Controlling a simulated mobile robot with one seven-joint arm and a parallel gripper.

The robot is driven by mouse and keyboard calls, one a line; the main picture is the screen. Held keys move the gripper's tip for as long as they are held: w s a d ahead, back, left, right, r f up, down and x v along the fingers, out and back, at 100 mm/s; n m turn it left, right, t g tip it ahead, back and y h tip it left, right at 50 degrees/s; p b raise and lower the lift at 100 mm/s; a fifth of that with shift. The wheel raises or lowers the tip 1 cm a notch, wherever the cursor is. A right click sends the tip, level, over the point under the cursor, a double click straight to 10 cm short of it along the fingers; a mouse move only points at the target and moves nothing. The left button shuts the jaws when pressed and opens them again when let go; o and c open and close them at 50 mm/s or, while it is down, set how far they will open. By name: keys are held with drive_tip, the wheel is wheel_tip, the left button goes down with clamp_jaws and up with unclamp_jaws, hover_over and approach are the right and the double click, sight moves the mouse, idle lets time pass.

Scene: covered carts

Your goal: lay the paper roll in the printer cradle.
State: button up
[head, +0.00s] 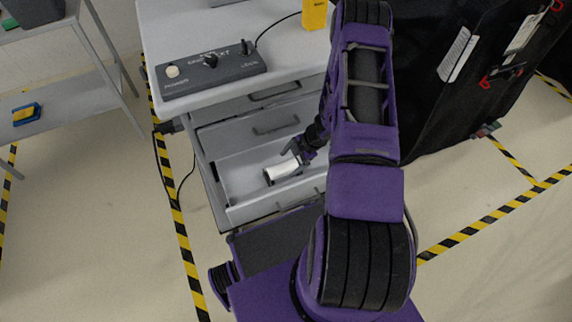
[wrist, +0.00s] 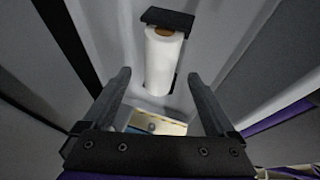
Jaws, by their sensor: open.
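The white paper roll (head: 283,170) lies in the open lower drawer of the cart. In the wrist view the roll (wrist: 160,62) shows a brown core at its far end. A dark bracket (wrist: 168,18), which looks like part of the cradle, stands at that end, and a dark edge shows beside the roll. I cannot tell whether the roll is fully seated. My gripper (head: 298,156) is at the roll's right end in the head view. In the wrist view my gripper (wrist: 159,78) is open, its fingers apart on either side of the roll's near end, holding nothing.
A control box (head: 210,67) and a yellow device (head: 315,14) sit on the cart top. A black covered cart (head: 440,90) stands right, a grey shelf (head: 60,85) left.

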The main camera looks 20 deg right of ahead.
drive_tip(key=p+v, duration=0.2)
drive_tip(key=v, duration=1.1)
drive_tip(key=shift+r, duration=0.3)
drive_tip(key=shift+d, duration=0.25)
